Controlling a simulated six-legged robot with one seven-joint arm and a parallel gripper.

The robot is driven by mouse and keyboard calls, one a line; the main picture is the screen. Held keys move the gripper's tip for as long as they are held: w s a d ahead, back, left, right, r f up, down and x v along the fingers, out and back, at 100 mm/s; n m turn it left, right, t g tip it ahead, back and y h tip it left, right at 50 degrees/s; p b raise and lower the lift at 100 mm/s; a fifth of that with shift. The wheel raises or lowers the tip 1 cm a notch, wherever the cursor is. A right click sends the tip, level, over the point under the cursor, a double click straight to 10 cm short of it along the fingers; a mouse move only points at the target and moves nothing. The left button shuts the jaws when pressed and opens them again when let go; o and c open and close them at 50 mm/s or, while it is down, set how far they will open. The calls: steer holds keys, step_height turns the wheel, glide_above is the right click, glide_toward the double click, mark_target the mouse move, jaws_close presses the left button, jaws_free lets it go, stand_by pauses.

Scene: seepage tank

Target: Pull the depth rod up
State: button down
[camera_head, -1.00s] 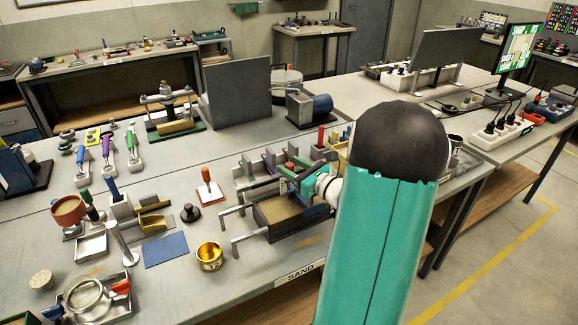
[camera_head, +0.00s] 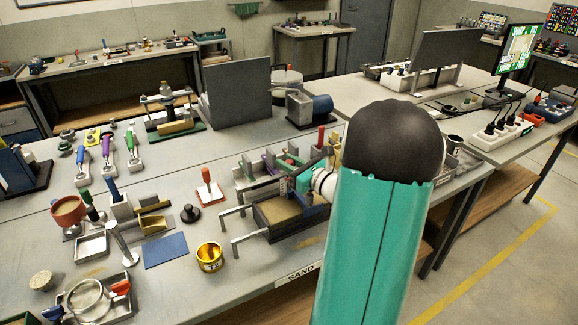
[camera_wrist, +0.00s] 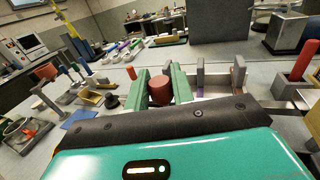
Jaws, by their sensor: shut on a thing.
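The depth rod's red top (camera_wrist: 161,91) shows in the wrist view between the two green fingers of my gripper (camera_wrist: 160,76). The fingers are shut on it. The lower part of the rod is hidden behind my wrist in that view. In the head view my gripper (camera_head: 303,178) is over the right back part of the sand-filled tank (camera_head: 262,230). My own arm hides part of this area, and the rod cannot be made out there.
A brass cup (camera_head: 209,257) and a blue mat (camera_head: 166,250) lie left of the tank. A red-handled tool (camera_head: 207,190) stands behind them. Grey upright plates (camera_head: 243,178) stand close behind the tank. A large grey panel (camera_head: 236,98) is farther back.

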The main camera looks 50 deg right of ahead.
steer(key=c, duration=1.2)
jaws_free()
steer(key=shift+r, duration=0.35)
steer(key=shift+c, duration=0.2)
steer(key=shift+o, duration=0.3)
steer(key=shift+f, duration=0.1)
steer(key=shift+s, duration=0.1)
steer(key=s, duration=1.3)
steer(key=shift+s, duration=0.3)
